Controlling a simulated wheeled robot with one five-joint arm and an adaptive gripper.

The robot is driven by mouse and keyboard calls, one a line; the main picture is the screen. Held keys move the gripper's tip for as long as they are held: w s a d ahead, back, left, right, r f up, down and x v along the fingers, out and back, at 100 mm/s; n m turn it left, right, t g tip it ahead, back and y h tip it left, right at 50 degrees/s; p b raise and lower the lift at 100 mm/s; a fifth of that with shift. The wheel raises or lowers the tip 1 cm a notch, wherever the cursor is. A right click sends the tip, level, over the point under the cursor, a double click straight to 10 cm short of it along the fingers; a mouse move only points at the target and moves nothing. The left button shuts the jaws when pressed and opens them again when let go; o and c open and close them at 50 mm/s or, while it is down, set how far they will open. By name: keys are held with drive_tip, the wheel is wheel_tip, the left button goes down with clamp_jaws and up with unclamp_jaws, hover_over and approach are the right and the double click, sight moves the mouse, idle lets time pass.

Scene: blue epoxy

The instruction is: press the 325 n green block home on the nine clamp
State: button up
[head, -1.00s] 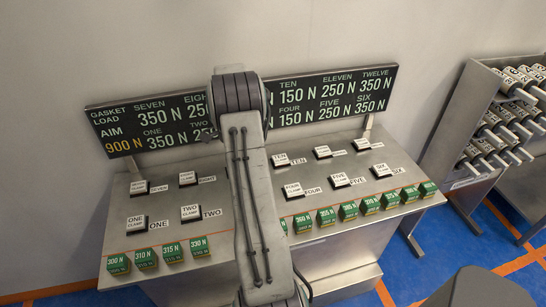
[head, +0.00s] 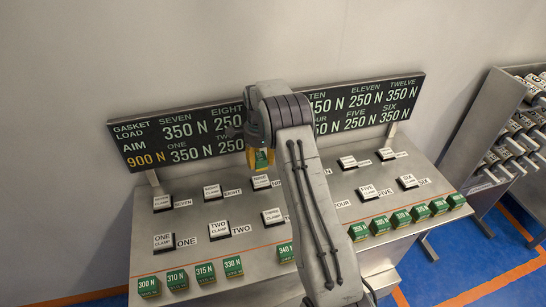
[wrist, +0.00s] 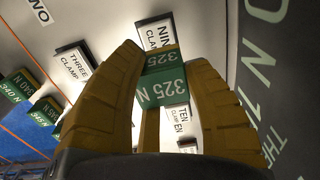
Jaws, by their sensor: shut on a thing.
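My gripper (head: 260,150) is shut on the green 325 N block (wrist: 163,88); its yellow-brown fingers (wrist: 160,80) stand on both sides of the block in the wrist view. The block (head: 261,162) also shows below the gripper in the head view. The nine clamp (head: 261,182), a white-labelled pad on a dark base, lies just below the block in the head view. It also shows in the wrist view (wrist: 155,33), partly behind the block. I cannot tell whether block and clamp touch.
The sloped steel bench carries other clamps, such as three (head: 273,217) and eight (head: 212,192). Several green blocks (head: 177,280) line its front edge. The load board (head: 180,135) stands close behind the gripper. A rack (head: 500,130) stands at right.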

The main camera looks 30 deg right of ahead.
sight(261, 180)
idle(0.6)
drive_tip(key=shift+f+b, duration=2.5)
drive_tip(key=shift+f, duration=0.7)
drive_tip(key=shift+f+b, duration=0.5)
drive_tip(key=shift+f, duration=0.2)
drive_tip(key=o, duration=1.2)
drive_tip(key=shift+r, duration=0.15)
